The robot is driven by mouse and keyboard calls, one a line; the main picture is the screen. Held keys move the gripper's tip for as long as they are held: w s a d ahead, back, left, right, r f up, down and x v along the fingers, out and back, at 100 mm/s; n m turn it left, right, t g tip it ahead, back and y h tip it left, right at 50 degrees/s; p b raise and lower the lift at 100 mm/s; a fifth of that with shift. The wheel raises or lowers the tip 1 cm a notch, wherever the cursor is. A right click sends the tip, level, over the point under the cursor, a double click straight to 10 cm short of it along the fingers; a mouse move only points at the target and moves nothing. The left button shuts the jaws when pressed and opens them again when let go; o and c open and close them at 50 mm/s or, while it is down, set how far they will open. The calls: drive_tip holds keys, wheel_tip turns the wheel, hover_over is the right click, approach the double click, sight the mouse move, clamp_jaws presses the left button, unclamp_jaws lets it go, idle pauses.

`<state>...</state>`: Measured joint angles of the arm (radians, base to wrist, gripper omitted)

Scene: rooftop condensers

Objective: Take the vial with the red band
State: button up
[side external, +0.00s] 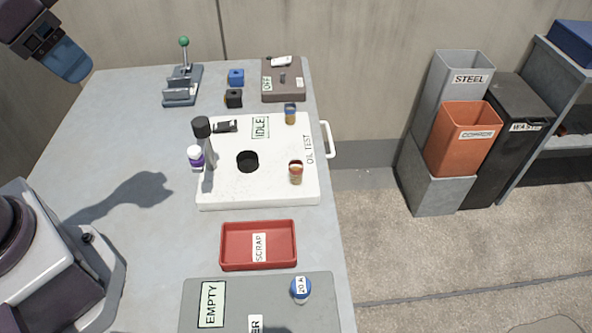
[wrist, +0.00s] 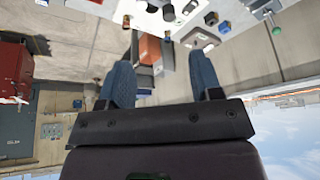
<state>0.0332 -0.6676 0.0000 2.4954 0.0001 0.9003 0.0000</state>
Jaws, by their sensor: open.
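The vial with the red band (side external: 296,172) stands upright on the right part of the white oil test board (side external: 225,197) in the side view. It is amber with a reddish band near its top. A similar vial with a blue band (side external: 290,114) stands behind it, and one with a purple band (side external: 195,158) stands at the board's left. My gripper (side external: 72,68) is high at the upper left, far from the vials and partly out of frame. In the wrist view my gripper (wrist: 163,75) has its blue fingers apart with nothing held between them.
The board has a round dark hole (side external: 248,161). A red scrap tray (side external: 230,262) lies in front. A green-knobbed lever device (side external: 183,85) stands behind.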

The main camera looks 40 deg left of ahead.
drive_tip(key=w+d+f+m+g, duration=0.2)
drive_tip(key=w+d+f+g, duration=0.3)
drive_tip(key=w, duration=0.6)
drive_tip(key=n, duration=0.1)
hover_over(296, 163)
wheel_tip(296, 163, down, 11)
wheel_tip(296, 163, down, 7)
drive_tip(key=shift+s+a+r, duration=0.1)
drive_tip(key=shift+s, duration=0.05)
drive_tip(key=shift+f, duration=2.85)
drive_tip(key=c, duration=1)
drive_tip(key=shift+r, duration=0.1)
